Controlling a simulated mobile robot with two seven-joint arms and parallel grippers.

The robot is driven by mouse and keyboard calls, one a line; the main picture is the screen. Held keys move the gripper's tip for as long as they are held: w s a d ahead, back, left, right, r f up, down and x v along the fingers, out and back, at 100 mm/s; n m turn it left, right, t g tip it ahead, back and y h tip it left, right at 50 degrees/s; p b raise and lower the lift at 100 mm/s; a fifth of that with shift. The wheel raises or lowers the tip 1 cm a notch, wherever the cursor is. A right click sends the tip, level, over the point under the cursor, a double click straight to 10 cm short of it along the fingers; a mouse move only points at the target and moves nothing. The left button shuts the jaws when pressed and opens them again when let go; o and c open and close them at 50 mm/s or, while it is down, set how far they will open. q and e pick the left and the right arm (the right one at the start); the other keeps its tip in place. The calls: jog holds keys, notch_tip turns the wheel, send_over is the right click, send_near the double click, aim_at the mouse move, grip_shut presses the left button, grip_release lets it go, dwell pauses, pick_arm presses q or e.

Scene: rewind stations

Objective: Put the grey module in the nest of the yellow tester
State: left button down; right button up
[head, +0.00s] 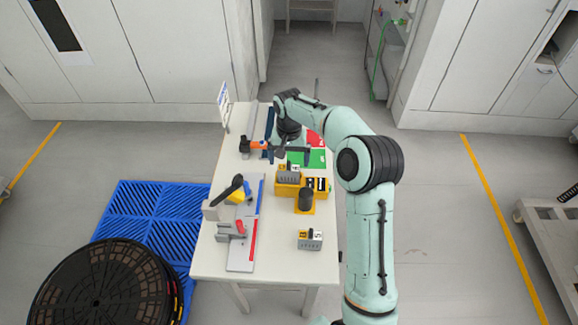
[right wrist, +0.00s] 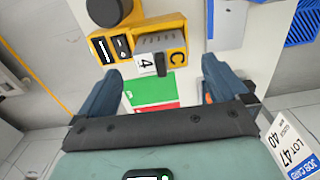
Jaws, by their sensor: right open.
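The yellow tester (head: 316,197) stands at the right of the table, with a black knob and dark displays; it also shows in the right wrist view (right wrist: 112,35). A grey ribbed block (head: 289,176) with yellow C and white 4 labels sits at the tester's left end; it shows in the right wrist view (right wrist: 160,41). I cannot tell how deep it sits. Another grey module (head: 310,240) with a yellow and a white label stands at the table's near right. My right gripper (right wrist: 162,90) is open and empty, just beyond the tester. My left gripper is out of view.
A green and red mat (head: 316,158) lies behind the tester. An orange and black tool (head: 254,146) lies at the far left. The near right table is mostly free.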

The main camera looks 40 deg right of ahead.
notch_tip(320, 180, up, 6)
jog(key=shift+r+p, duration=0.25)
jog(key=shift+p, duration=0.1)
dwell(0.4)
